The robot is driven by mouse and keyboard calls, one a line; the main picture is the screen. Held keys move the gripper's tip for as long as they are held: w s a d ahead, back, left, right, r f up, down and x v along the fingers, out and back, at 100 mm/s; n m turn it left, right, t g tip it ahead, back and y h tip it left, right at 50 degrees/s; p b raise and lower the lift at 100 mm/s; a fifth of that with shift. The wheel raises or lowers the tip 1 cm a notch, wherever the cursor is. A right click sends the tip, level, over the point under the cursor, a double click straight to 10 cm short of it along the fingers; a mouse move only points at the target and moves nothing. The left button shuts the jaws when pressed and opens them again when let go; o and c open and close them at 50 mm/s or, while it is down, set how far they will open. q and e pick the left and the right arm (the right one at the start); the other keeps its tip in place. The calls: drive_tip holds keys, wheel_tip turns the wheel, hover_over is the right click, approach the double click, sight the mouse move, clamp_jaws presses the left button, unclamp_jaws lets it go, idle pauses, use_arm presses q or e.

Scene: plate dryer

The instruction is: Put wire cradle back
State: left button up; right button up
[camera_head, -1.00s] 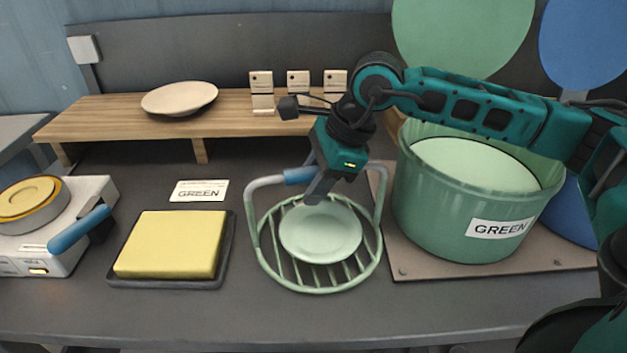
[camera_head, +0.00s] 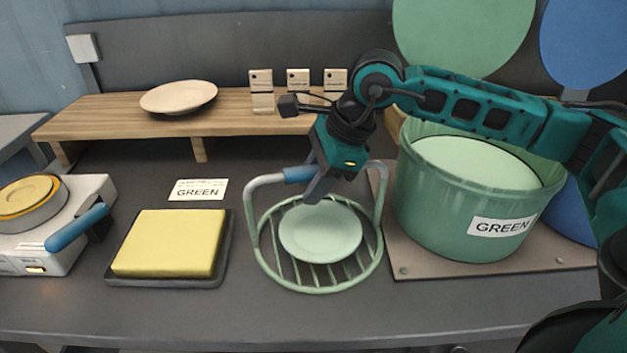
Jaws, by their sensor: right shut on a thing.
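The wire cradle (camera_head: 318,288) is a pale green round wire basket with a raised grey handle that has a blue grip (camera_head: 298,174). It stands on the dark table, in the middle of the head view, with a pale green plate (camera_head: 320,231) lying in it. My right gripper (camera_head: 314,192) comes in from the right and points down at the handle's top bar, beside the blue grip. It is shut on the handle; the fingers partly hide the bar. My left gripper is not in view.
A green tub (camera_head: 474,215) labelled GREEN stands on a brown board (camera_head: 440,268) close right of the cradle. A yellow sponge (camera_head: 168,243) lies in a black tray to the left, near a GREEN card (camera_head: 198,190). A wooden shelf (camera_head: 225,121) bears a plate (camera_head: 179,97). The front table strip is clear.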

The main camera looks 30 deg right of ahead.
drive_tip(key=o, duration=1.1)
drive_tip(key=shift+s+f, duration=0.1)
drive_tip(key=v, duration=1.3)
drive_tip(key=shift+p, duration=0.35)
